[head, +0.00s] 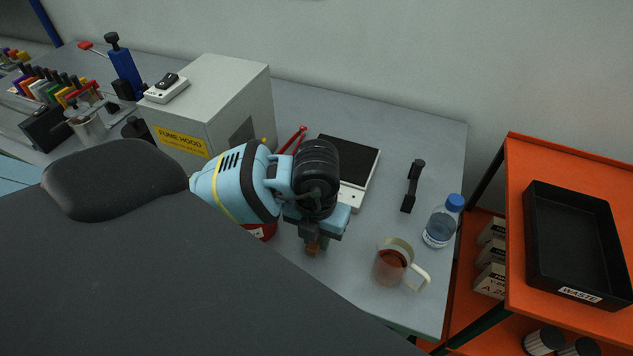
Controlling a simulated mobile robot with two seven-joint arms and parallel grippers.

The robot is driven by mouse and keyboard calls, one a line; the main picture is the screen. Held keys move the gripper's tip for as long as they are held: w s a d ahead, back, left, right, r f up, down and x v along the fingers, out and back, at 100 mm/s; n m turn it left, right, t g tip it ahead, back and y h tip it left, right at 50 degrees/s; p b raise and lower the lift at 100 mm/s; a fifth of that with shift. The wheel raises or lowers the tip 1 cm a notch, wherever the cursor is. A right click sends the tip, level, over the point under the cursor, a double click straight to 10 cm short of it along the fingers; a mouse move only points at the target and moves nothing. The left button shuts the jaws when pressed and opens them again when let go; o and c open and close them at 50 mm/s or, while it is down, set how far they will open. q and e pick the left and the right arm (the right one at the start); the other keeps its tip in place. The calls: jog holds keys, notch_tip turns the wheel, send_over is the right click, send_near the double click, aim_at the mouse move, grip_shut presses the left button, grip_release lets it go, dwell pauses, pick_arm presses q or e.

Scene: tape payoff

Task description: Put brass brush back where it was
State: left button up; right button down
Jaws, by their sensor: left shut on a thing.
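My left gripper (316,243) is over the grey bench (350,275), left of the glass mug. It points down and is shut on a small brown thing (312,250), which I take to be the brass brush. Only a small brown piece shows at the fingers; the rest is hidden by the gripper and wrist. I cannot tell whether it touches the bench. My right gripper is not in view.
The fume hood box (215,100) is left. An orange shelf holds a black waste tray (575,286).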

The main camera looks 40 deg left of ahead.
pick_arm(q)
jog(key=shift+f, duration=0.2)
jog(key=o, duration=1)
jog(key=shift+r, duration=0.1)
notch_tip(320, 180, up, 12)
jog(key=shift+r+p, duration=0.15)
jog(key=shift+p, duration=1)
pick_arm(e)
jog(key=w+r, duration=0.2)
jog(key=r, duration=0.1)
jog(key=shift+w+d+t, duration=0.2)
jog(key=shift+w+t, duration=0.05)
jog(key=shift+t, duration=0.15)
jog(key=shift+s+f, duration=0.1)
pick_arm(q)
jog(key=shift+d, duration=0.1)
